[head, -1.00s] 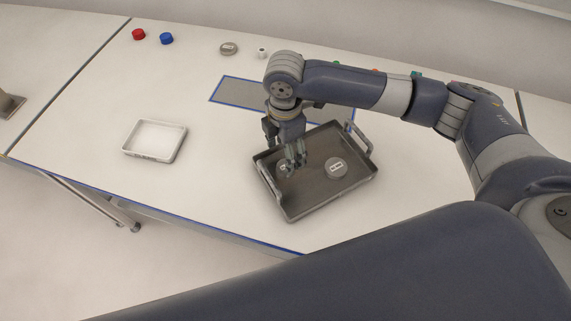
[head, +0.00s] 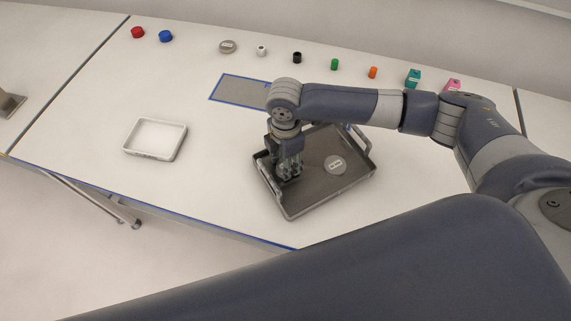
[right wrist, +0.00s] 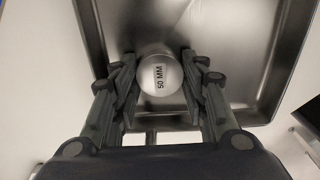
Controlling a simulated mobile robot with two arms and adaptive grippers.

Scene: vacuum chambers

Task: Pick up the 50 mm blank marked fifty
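The blank marked 50 MM (right wrist: 160,76) is a round silver-grey piece with a white label. It lies in the dark metal tray (head: 333,190). My right gripper (head: 288,172) reaches down into the tray's left part and hides this blank in the head view. In the right wrist view the right gripper's fingers (right wrist: 158,82) stand open on both sides of the blank, with what looks like a narrow gap at each side. A second round grey blank (head: 335,165) with a pale label lies to the right in the tray. My left gripper is not in view.
The tray's walls stand close around my right gripper. A white open tray (head: 155,140) is to the left. A blue-edged grey mat (head: 240,92) lies behind. Red (head: 138,32) and blue (head: 166,36) caps and several small coloured pieces line the back edge.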

